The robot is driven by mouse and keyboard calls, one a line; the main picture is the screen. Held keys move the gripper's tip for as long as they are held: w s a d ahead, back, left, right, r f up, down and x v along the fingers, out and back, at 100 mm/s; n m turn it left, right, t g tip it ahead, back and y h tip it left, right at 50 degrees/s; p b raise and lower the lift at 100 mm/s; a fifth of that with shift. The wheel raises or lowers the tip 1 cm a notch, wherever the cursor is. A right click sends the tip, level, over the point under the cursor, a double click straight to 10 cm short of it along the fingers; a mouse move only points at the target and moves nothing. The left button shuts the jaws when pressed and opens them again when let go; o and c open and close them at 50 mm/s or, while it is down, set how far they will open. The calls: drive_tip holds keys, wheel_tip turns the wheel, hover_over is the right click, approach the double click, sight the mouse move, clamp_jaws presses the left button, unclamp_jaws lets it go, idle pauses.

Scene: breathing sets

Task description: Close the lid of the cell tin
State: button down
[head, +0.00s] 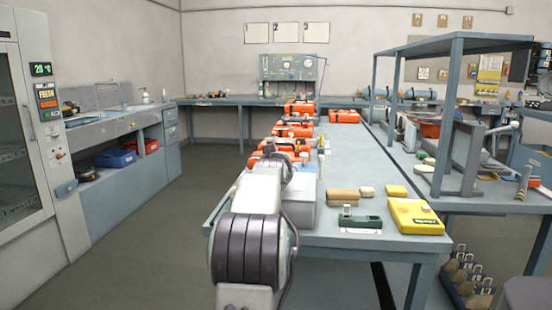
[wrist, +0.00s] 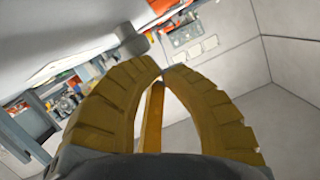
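No thing in view can be surely named as the cell tin or its lid. A plain light grey box (head: 302,214) stands at the near left of the workbench, partly hidden behind my arm. A large pale grey surface (wrist: 60,30) fills the upper left, close to the fingers. In the head view, my arm hides the fingers.
Orange cases (head: 300,130) stand in a row along the bench (head: 345,240). A green tray (head: 360,222), tan blocks (head: 343,196) and a small yellow block (head: 396,191) lie right of the grey box. A shelf frame (head: 455,110) rises at right. The floor (head: 150,240) at left is clear.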

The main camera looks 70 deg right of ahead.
wheel_tip(320, 180, up, 4)
drive_tip(key=shift+f+p, duration=0.15)
drive_tip(key=shift+p, duration=0.8)
drive_tip(key=v, duration=1)
drive_tip(key=shift+p, duration=0.4)
drive_tip(key=shift+w+a, duration=0.1)
drive_tip(key=shift+w, duration=0.1)
